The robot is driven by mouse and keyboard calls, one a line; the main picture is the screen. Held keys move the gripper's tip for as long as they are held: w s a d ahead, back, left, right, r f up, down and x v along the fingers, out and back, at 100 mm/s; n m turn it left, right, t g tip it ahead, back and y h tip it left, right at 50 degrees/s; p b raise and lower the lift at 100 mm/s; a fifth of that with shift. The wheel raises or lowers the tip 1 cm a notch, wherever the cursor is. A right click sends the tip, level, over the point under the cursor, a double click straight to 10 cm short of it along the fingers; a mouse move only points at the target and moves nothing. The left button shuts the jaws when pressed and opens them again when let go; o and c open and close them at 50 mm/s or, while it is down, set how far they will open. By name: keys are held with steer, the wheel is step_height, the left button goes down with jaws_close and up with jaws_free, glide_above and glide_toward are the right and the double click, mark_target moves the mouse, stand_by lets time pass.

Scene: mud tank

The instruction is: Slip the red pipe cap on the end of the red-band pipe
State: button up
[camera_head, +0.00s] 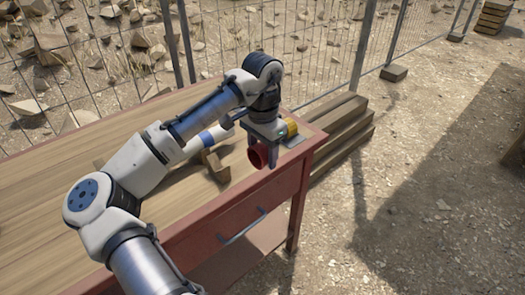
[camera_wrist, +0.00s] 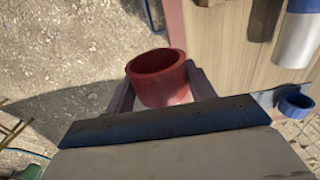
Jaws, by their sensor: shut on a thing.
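The red pipe cap (camera_head: 257,158) is held between the fingers of my gripper (camera_head: 265,155), near the front right end of the workbench. In the wrist view the cap (camera_wrist: 163,82) sits between both fingers of my gripper (camera_wrist: 160,88), with its round hollow facing away from the palm. The cap looks clear of the bench top, over or just past the front edge. I cannot make out a red-band pipe in either view. A pale pipe with a blue band (camera_head: 209,138) lies on the bench behind my arm and also shows in the wrist view (camera_wrist: 297,40).
The workbench (camera_head: 50,200) has a red frame and a drawer handle (camera_head: 243,228). A wooden block (camera_head: 216,167) stands left of my gripper. A blue cap (camera_wrist: 296,103) lies by the blue-band pipe. A yellow object (camera_head: 291,127) is behind my gripper. Open ground lies right.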

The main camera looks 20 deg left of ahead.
steer(key=f, duration=0.1)
steer(key=s+d+f, duration=0.1)
steer(key=f, duration=0.1)
steer(key=shift+s+d+f, duration=0.2)
steer(key=shift+s+d, duration=0.1)
steer(key=shift+d, duration=0.1)
steer(key=d+f+n, duration=0.2)
steer(key=d+f, duration=0.2)
steer(key=f, duration=0.7)
steer(key=s+d+f+n, duration=0.1)
steer(key=d+f, duration=0.3)
steer(key=f, duration=0.8)
steer(key=s+d+f+n, duration=0.1)
steer(key=d+f+n, duration=0.2)
steer(key=f, duration=0.8)
steer(key=shift+s+d+f+n, duration=0.2)
steer(key=shift+d+n, duration=0.1)
steer(key=shift+d, duration=0.5)
steer(key=shift+a, duration=0.1)
